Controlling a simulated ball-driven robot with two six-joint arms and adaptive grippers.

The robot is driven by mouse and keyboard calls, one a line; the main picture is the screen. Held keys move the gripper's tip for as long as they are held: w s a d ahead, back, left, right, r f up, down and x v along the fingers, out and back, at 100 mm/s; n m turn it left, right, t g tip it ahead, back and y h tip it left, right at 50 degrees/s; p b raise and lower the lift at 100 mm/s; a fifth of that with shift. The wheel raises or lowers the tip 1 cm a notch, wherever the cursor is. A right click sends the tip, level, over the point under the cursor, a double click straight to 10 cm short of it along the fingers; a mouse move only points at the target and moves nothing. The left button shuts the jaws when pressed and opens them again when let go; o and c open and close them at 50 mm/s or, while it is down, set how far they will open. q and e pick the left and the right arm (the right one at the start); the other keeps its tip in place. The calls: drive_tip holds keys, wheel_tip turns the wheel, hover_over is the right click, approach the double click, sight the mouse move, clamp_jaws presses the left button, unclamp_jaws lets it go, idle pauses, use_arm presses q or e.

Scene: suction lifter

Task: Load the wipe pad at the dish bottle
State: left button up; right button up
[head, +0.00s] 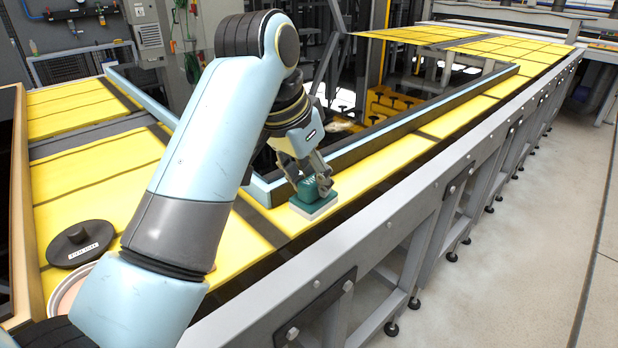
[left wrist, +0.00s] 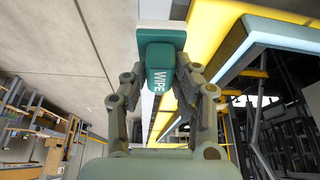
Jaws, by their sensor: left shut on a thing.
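The wipe pad is a teal block (head: 308,190) marked WIPE on a pale, flat square base (head: 318,207). My left gripper (head: 312,186) is shut on the block, one finger on each side. The pad is over the narrow yellow strip by the near frame rail; I cannot tell whether its base touches the strip. In the left wrist view the block (left wrist: 160,66) is between the fingertips (left wrist: 160,82), with the base (left wrist: 161,34) beyond it. I cannot make out a dish bottle in either view. My right gripper is not in view.
A raised blue and black frame (head: 420,112) borders the opening. The yellow strip (head: 440,124) beyond the pad is clear.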

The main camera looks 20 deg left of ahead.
use_arm(q)
drive_tip(key=shift+w+d+f+n, duration=0.25)
drive_tip(key=shift+w+d+n, duration=0.05)
drive_tip(key=w+a+r+n+y+p, duration=0.1)
drive_tip(key=a+r+n+p, duration=0.15)
drive_tip(key=a, duration=0.75)
drive_tip(key=a+r+n+y+p, duration=0.1)
drive_tip(key=a+n+p, duration=0.2)
drive_tip(key=a, duration=0.8)
drive_tip(key=w+a+r+n+y+p, duration=0.1)
drive_tip(key=a+r+n+p, duration=0.15)
drive_tip(key=a, duration=0.75)
wheel_tip(320, 180, down, 6)
drive_tip(key=b, duration=0.3)
drive_tip(key=shift+d+f, duration=0.1)
drive_tip(key=shift+d, duration=0.05)
drive_tip(key=shift+f+b, duration=0.25)
drive_tip(key=shift+b, duration=0.15)
drive_tip(key=shift+r, duration=0.1)
